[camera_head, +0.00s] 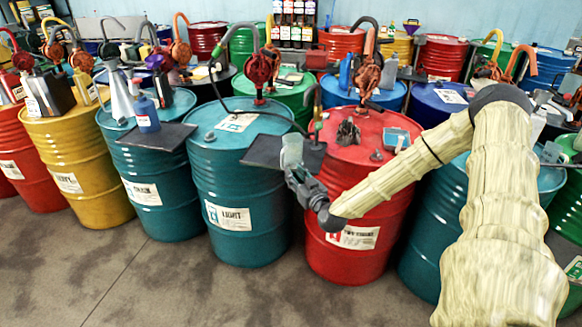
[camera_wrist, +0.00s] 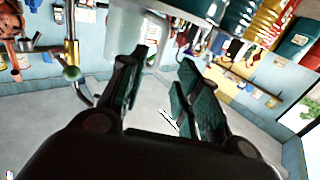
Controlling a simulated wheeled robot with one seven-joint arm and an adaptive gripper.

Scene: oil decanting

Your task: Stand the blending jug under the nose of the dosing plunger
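A pale translucent vessel, apparently the blending jug (camera_head: 291,150), shows at a dark tray (camera_head: 262,150) in front of the teal and red drums. My gripper (camera_head: 297,172) is just below and in front of it. From this angle I cannot tell whether they touch. In the wrist view my gripper (camera_wrist: 163,75) has its two fingers apart, with floor showing between them. A slim upright fitting (camera_head: 318,128) rises at the tray's right end. I cannot tell whether it is the dosing plunger, and its nose is not clear.
The red drum (camera_head: 350,215) and teal LIGHT drum (camera_head: 235,185) stand close together. A red pump (camera_head: 259,70) and its black hose are behind the tray. A dark clump (camera_head: 348,132) and a blue container (camera_head: 396,138) sit on the red drum. The front floor is clear.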

